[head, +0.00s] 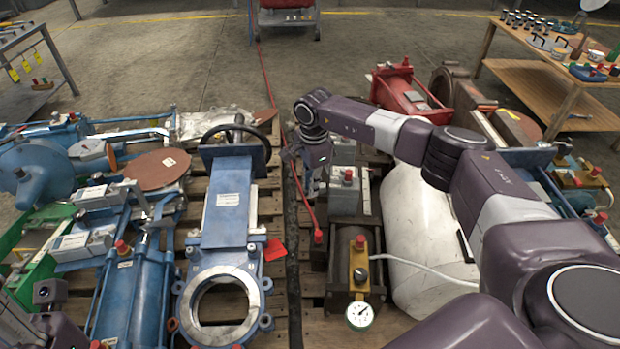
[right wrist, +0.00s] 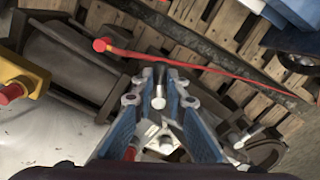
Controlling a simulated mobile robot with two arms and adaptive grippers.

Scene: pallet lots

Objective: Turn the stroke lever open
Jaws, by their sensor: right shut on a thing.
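My right gripper (head: 311,190) reaches down over the seam between the two pallets, left of a dark actuator cylinder. In the right wrist view its blue fingers (right wrist: 160,76) are closed around a short metal rod with a pale rounded end, which looks like the stroke lever (right wrist: 159,101). The lever's base and its angle are hidden by the fingers and cannot be made out. In the head view the gripper covers the lever. Part of my left arm shows at the lower left corner; its fingers are not seen.
A blue gate valve with a black handwheel (head: 235,140) stands left of my gripper. The dark cylinder (head: 347,262) carries a yellow block and a pressure gauge (head: 360,315). A white tank (head: 415,235) lies under my right arm. A red actuator (head: 400,90) stands behind.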

